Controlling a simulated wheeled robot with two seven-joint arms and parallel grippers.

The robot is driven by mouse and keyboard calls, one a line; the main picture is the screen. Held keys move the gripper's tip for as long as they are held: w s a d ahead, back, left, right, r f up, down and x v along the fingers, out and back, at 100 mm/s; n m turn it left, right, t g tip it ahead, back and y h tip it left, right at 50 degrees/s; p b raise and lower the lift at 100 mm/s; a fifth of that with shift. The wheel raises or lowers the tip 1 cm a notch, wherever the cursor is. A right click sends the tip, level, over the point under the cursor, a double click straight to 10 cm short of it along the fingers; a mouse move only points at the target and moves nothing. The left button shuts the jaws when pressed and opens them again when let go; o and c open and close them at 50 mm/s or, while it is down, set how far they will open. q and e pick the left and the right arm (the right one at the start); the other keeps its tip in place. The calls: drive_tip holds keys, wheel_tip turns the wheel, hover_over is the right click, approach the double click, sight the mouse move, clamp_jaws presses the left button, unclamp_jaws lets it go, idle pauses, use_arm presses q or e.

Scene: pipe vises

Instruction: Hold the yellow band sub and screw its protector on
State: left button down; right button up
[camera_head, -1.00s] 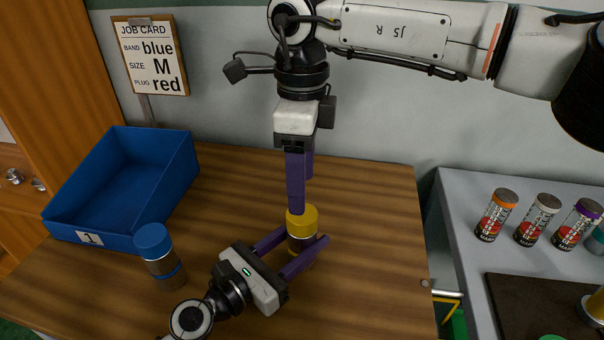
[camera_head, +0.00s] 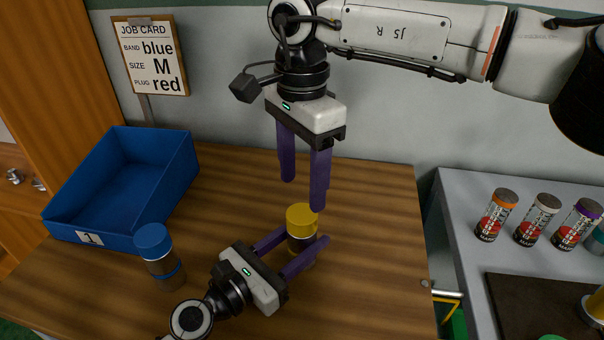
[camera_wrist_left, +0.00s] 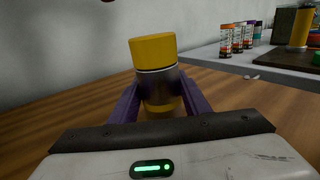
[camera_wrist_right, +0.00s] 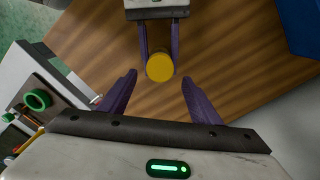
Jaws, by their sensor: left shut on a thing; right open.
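The yellow band sub (camera_head: 300,244) stands upright on the wooden table, a dark metallic body with a yellow band low on it in the left wrist view (camera_wrist_left: 160,108). The yellow protector (camera_head: 301,217) sits on its top; it also shows in the left wrist view (camera_wrist_left: 153,51). My left gripper (camera_head: 306,241) is shut on the sub's body from the side, below the protector. My right gripper (camera_head: 303,195) is open and empty just above the protector, its fingers pointing down. In the right wrist view the protector (camera_wrist_right: 159,67) shows beyond the open fingers. The thread is hidden.
A blue-capped sub (camera_head: 161,258) stands at left, near my left gripper. A blue bin (camera_head: 95,220) marked 1 is behind it. A job card (camera_head: 150,55) hangs on the wall. A grey bench (camera_head: 455,235) with several labelled containers is at right. The table's back right is clear.

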sight(302, 213)
wheel_tip(302, 213, down, 8)
drive_tip(key=shift+r, duration=0.2)
drive_tip(key=shift+c, duration=0.5)
drive_tip(key=c, duration=1)
drive_tip(key=m, duration=0.5)
drive_tip(key=shift+m, duration=0.3)
drive_tip(key=m, duration=0.4)
drive_tip(key=shift+m, duration=0.3)
drive_tip(key=m, duration=1.1)
drive_tip(key=o, duration=1.3)
drive_tip(key=shift+c, duration=0.2)
drive_tip(key=shift+r, duration=0.15)
